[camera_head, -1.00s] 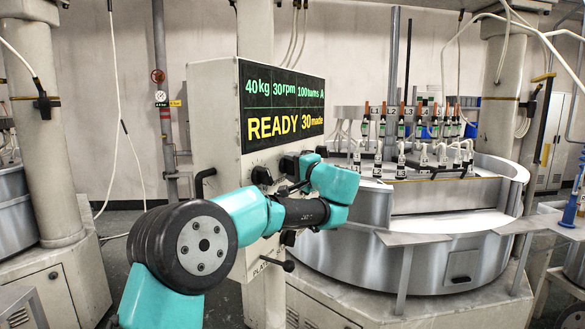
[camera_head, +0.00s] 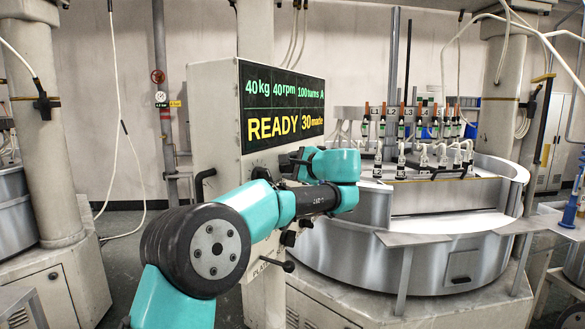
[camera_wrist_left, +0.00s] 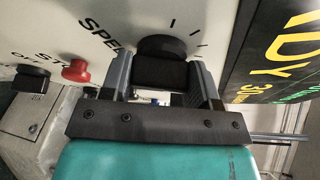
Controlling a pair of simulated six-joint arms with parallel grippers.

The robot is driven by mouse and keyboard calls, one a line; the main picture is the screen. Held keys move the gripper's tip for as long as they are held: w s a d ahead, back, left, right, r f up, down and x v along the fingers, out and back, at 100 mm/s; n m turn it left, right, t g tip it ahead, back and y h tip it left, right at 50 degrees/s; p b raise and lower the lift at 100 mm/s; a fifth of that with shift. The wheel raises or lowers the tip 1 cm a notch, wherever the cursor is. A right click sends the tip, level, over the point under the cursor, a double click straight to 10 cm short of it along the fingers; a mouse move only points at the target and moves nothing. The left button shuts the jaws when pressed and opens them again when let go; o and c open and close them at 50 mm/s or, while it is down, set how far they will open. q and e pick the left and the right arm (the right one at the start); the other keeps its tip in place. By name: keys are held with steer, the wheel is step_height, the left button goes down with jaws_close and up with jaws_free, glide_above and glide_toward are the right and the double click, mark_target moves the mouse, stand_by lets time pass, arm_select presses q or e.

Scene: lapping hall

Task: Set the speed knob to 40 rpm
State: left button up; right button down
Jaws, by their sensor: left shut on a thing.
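The speed knob (camera_wrist_left: 162,62) is black and sits on the white panel in the left wrist view, under a partly visible label starting "SPE" and beside scale ticks. My left gripper (camera_head: 288,164) is at the panel face in the head view. In the wrist view its two fingers stand either side of the knob, shut on it. My wrist hides most of the knob in the head view. The display (camera_head: 283,108) reads 40 kg, 40 rpm, 100 turns A, and READY, 30 made. My right gripper is not in view.
A red button (camera_wrist_left: 76,70) and another black knob (camera_wrist_left: 31,77) are left of the speed knob in the wrist view. A black lever (camera_head: 277,262) sticks out low on the panel. A large round machine (camera_head: 440,262) stands to the right.

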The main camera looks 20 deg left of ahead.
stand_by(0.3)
arm_select(q)
steer(key=o, duration=0.9)
steer(key=v, duration=1.7)
steer(key=shift+s+d, duration=0.15)
steer(key=shift+d, duration=0.05)
